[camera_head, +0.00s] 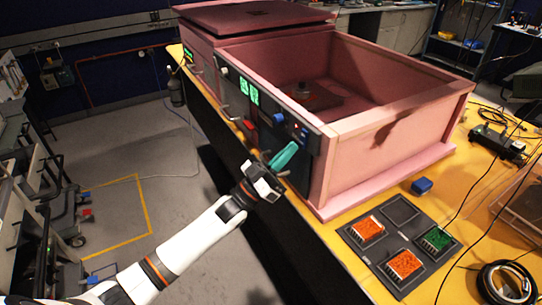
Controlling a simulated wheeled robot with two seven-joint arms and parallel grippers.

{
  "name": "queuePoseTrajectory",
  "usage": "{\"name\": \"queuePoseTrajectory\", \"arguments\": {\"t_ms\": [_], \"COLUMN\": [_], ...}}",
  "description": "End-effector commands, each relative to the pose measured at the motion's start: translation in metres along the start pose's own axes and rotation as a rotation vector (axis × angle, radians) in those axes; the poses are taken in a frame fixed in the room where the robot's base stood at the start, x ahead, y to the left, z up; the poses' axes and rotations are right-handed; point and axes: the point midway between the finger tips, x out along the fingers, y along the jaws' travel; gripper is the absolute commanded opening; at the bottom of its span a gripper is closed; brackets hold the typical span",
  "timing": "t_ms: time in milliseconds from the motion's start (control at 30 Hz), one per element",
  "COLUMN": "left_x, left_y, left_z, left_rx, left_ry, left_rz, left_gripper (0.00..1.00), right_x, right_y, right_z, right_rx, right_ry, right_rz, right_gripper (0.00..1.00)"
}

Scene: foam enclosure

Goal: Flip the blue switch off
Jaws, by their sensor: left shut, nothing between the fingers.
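A small blue part (279,118), which looks like the blue switch, is on the dark front panel (262,100) of the pink foam enclosure. It is too small to tell which way it is set. My left gripper (288,151) reaches in from the lower left, with its teal fingers shut and empty. In the picture the fingers are just below and right of the blue part, in front of the panel. I cannot tell whether they touch the panel. My right gripper is not in view.
The pink enclosure (395,128) stands open-topped on a yellow table (345,240). Green displays (249,91) and a red part (250,125) are also on its front. A blue block (422,185) and a dark tray (420,263) with orange and green pieces lie at right.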

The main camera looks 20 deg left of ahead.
Motion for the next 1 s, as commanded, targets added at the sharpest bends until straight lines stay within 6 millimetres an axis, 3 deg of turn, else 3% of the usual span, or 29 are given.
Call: {"name": "queuePoseTrajectory", "arguments": {"t_ms": [500,767,1000], "left_x": [0.007,0.006,0.011], "left_y": [-0.001,0.0,0.0], "left_z": [-0.008,-0.02,-0.014], "left_rx": [0.001,0.001,0.001], "left_ry": [0.0,-0.064,-0.068], "left_rz": [-0.001,-0.001,-0.001], "left_gripper": [0.0,0.0,0.0], "right_x": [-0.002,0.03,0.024], "right_y": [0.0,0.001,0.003], "right_z": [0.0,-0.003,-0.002], "right_rx": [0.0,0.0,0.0], "right_ry": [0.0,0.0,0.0], "right_rz": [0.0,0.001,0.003], "right_gripper": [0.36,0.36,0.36]}}
